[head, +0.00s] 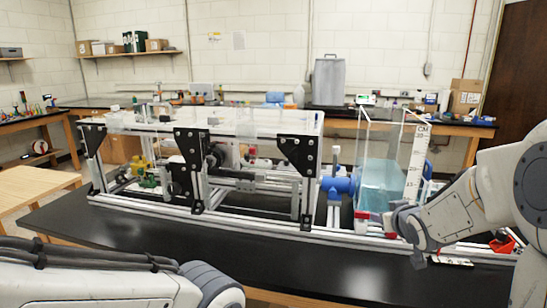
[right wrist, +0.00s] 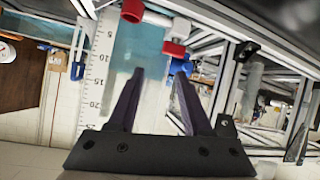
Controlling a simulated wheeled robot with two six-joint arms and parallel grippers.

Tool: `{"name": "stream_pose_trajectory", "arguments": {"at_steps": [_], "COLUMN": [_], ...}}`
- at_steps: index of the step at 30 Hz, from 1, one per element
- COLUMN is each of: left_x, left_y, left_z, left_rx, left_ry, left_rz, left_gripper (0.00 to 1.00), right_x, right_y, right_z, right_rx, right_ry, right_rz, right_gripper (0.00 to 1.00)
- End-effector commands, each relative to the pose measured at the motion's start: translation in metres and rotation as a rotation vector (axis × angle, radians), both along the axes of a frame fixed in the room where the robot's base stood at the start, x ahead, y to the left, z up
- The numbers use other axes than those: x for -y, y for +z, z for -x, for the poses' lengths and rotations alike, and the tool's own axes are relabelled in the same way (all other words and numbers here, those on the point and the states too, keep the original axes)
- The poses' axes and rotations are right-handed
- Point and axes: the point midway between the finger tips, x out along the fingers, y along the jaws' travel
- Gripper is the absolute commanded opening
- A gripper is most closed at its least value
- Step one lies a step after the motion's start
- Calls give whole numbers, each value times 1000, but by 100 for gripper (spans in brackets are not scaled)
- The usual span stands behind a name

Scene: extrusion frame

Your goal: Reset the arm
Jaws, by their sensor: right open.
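My right arm reaches in from the right in the head view. Its gripper (head: 392,222) is low in front of the clear water tank (head: 385,170), close to a red-and-white fitting (head: 361,222). In the right wrist view my right gripper (right wrist: 160,75) has its two dark fingers apart, with nothing held between them. A red cap (right wrist: 174,48) lies beyond the fingertips; I cannot tell the exact gap. Of my left arm only a white link and a grey joint show at the lower left of the head view; its gripper is outside the picture.
The aluminium extrusion frame (head: 200,212) with black brackets fills the middle of the black table (head: 150,245). A blue valve (head: 338,186) and a CM ruler (head: 416,165) stand by the tank.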

Motion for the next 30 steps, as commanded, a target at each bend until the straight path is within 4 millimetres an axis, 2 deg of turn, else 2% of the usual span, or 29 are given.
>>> {"name": "stream_pose_trajectory", "arguments": {"at_steps": [1, 3, 5, 6, 8, 9, 11, 12, 15, 18, 21, 24, 30], "left_x": [0, 0, 0, 0, 0, 0, 0, 0, 0, 0, 0, 0, 0], "left_y": [6, 10, 13, 15, 18, 20, 22, 24, 28, 30, 31, 31, 31], "left_z": [0, 0, 0, 0, 0, 0, 0, 0, 0, 0, 0, 0, 0], "left_rx": [0, 0, 0, 0, 0, 0, 0, 0, 0, 0, 0, 0, 0], "left_ry": [0, 0, 0, 0, 0, 0, 0, 0, 0, 0, 0, 0, 0], "left_rz": [0, 0, 0, 0, 0, 0, 0, 0, 0, 0, 0, 0, 0], "left_gripper": [50, 50, 50, 50, 50, 50, 50, 50, 50, 50, 50, 50, 50], "right_x": [-38, -84, -119, -141, -169, -186, -206, -217, -232, -237, -237, -236, -236], "right_y": [-1, -11, -20, -25, -33, -37, -42, -45, -49, -51, -51, -51, -51], "right_z": [12, 39, 68, 89, 125, 150, 190, 216, 276, 320, 347, 357, 358], "right_rx": [-66, -183, -285, -353, -458, -527, -630, -696, -841, -950, -1017, -1046, -1049], "right_ry": [44, 94, 140, 174, 228, 266, 323, 360, 445, 510, 547, 561, 560], "right_rz": [-8, -17, -21, -20, -15, -8, 5, 16, 50, 81, 103, 114, 114], "right_gripper": [50, 50, 50, 50, 50, 50, 50, 50, 50, 50, 50, 50, 50]}}
